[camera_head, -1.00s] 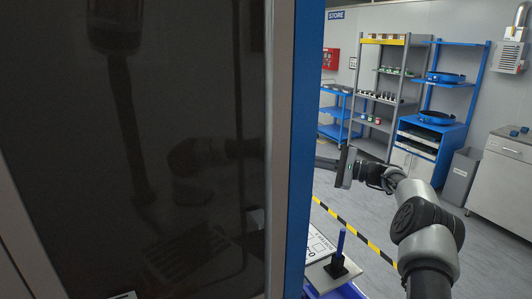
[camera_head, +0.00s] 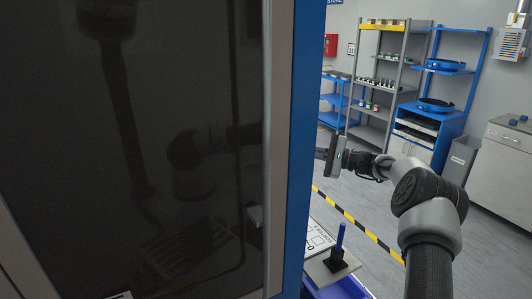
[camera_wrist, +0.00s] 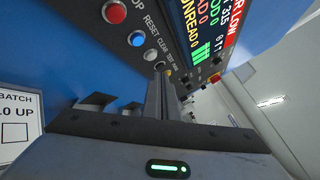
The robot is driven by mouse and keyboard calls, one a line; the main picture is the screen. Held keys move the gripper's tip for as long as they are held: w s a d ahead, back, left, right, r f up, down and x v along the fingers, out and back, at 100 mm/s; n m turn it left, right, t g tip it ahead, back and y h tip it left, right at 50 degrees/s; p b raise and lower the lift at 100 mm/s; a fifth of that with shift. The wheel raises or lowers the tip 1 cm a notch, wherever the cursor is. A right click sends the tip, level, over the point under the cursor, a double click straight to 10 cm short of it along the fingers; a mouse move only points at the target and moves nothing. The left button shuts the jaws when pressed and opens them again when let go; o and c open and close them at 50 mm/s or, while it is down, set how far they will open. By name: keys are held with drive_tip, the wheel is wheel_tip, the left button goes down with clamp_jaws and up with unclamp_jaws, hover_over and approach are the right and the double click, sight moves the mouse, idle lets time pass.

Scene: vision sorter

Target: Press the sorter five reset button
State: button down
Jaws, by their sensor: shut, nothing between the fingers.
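The reset button (camera_wrist: 136,38) is blue, beside the label RESET. A red button (camera_wrist: 113,11) sits above it. A white button (camera_wrist: 150,54) marked CLEAR and a small dark button (camera_wrist: 160,66) by TEST sit below it. My gripper (camera_wrist: 163,78) is shut and empty, its tips near the lower buttons; I cannot tell if they touch. In the head view my gripper (camera_head: 321,153) points left past the cabinet edge; the panel is hidden there.
The dark-windowed cabinet (camera_head: 140,130) with a blue edge post (camera_head: 301,130) fills the left. A blue pen-like post on a black base (camera_head: 338,250) and a white card (camera_head: 320,238) stand below my arm. Floor with yellow-black tape (camera_head: 350,219) lies behind; shelving (camera_head: 375,85) stands farther back.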

drive_tip(key=shift+s+a+p, duration=0.1)
drive_tip(key=shift+s+a, duration=0.25)
drive_tip(key=shift+a, duration=0.55)
drive_tip(key=shift+s+a+p, duration=0.1)
drive_tip(key=shift+s+a, duration=0.3)
drive_tip(key=shift+a, duration=0.5)
drive_tip(key=shift+s+a+p, duration=0.1)
drive_tip(key=shift+s+a, duration=0.25)
drive_tip(key=shift+a, duration=0.55)
drive_tip(key=shift+a, duration=0.1)
drive_tip(key=shift+s+a, duration=0.2)
drive_tip(key=shift+a, duration=0.05)
drive_tip(key=shift+s+a+b, duration=0.15)
drive_tip(key=shift+a+b, duration=0.15)
drive_tip(key=shift+a, duration=0.15)
idle(0.8)
drive_tip(key=shift+d, duration=0.15)
drive_tip(key=shift+w+d, duration=0.35)
drive_tip(key=shift+d, duration=0.3)
